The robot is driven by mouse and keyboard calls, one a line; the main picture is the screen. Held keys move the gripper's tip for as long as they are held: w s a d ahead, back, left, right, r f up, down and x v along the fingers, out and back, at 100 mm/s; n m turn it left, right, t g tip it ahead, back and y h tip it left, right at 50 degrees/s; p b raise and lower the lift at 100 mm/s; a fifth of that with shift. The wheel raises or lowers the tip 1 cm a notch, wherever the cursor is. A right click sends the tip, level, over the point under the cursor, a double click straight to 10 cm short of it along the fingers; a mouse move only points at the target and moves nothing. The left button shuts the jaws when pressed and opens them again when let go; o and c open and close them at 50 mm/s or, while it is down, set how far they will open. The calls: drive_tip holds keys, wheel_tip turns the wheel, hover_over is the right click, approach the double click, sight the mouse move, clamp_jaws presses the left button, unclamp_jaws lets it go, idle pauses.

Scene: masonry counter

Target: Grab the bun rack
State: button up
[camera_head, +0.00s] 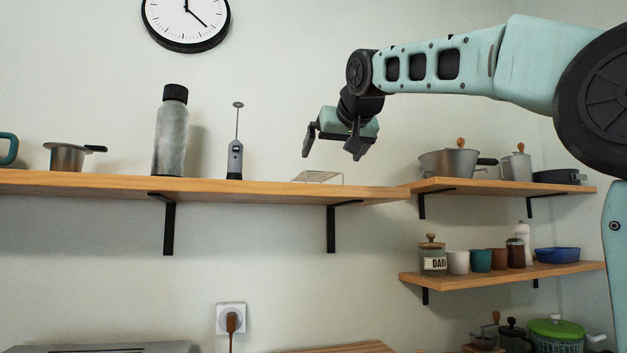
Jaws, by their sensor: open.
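The bun rack (318,176) is a small, low wire rack with thin pale bars and short legs. It stands on the long wooden shelf (230,190) near its right end. My gripper (330,155) is open and empty, with its dark fingers pointing down. In the picture it is just above the rack, apart from it. How far it is from the rack in depth I cannot tell.
A milk frother (235,158) and a grey bottle (171,135) stand left of the rack, with a small pot (68,157) further left. Right, a lower shelf (460,185) holds a large pot (448,163). Shelf between frother and rack is clear.

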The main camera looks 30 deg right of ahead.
approach(318, 177)
drive_tip(key=shift+w+d+f+p, duration=0.15)
drive_tip(key=shift+w+f+p, duration=0.3)
drive_tip(key=shift+w+f, duration=0.6)
drive_tip(key=shift+p+x, duration=0.85)
drive_tip(key=shift+x, duration=1.75)
drive_tip(key=shift+a, duration=0.25)
drive_tip(key=c, duration=0.8)
